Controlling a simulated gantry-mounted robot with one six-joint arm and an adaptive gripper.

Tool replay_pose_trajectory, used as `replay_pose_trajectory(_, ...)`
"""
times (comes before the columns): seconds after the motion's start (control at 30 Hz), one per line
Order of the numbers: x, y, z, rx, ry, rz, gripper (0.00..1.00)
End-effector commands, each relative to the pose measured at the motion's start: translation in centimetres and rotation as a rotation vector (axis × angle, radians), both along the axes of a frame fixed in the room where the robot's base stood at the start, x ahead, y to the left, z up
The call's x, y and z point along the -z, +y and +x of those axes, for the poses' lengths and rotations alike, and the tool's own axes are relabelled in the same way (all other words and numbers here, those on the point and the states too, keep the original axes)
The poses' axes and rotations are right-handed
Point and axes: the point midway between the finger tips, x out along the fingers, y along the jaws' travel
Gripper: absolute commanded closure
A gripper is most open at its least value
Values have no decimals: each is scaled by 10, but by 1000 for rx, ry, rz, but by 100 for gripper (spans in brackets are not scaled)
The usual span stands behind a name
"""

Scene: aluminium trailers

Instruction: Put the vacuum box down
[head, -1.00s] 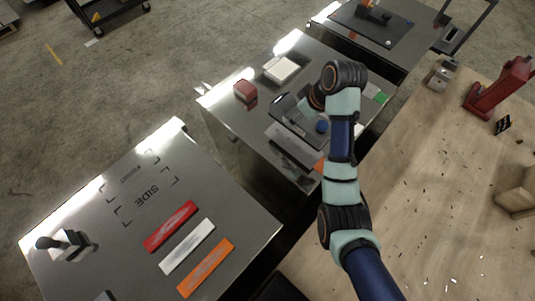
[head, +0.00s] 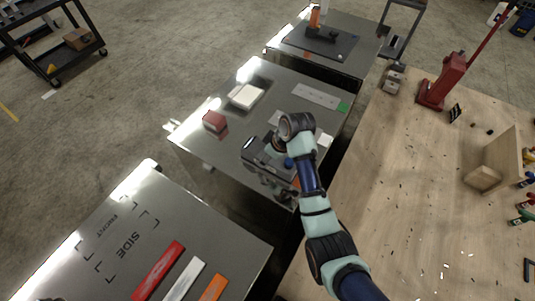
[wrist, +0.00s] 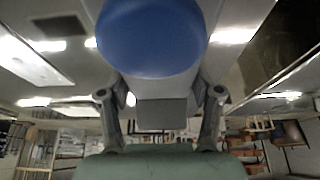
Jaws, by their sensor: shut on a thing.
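The vacuum box appears as a dark, flat, glossy piece (head: 262,154) with a small blue knob (head: 289,163), by the front edge of the middle metal table (head: 205,150). My gripper (head: 278,150) is at it, partly hidden behind my wrist. In the wrist view, the large blue knob (wrist: 152,38) fills the top centre. A grey block (wrist: 162,113) of the box lies between the two fingers of my gripper (wrist: 162,100), which is shut on it. I cannot tell whether the box's underside touches the table.
A red block (head: 214,122) and a white block (head: 246,96) lie on the middle table. A pale strip (head: 316,96) with a green end lies behind. The front metal table (head: 100,262) carries red, white and orange strips. A wooden bench (head: 420,190) stands at right.

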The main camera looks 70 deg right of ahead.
Motion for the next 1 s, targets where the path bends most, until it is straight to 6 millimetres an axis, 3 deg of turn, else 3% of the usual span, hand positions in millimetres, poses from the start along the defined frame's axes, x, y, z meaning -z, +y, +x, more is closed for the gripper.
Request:
replay_pose_trajectory(0.27,1,-1,1,-1,-2,-2,100)
replay_pose_trajectory(0.3,2,0,0,0,0,0,33)
replay_pose_trajectory(0.43,2,0,0,0,0,0,11)
replay_pose_trajectory(0.77,0,0,0,-1,-1,-1,11)
replay_pose_trajectory(0.87,-8,0,-2,0,-2,-3,11)
replay_pose_trajectory(1.0,-36,0,-13,1,-4,-6,11)
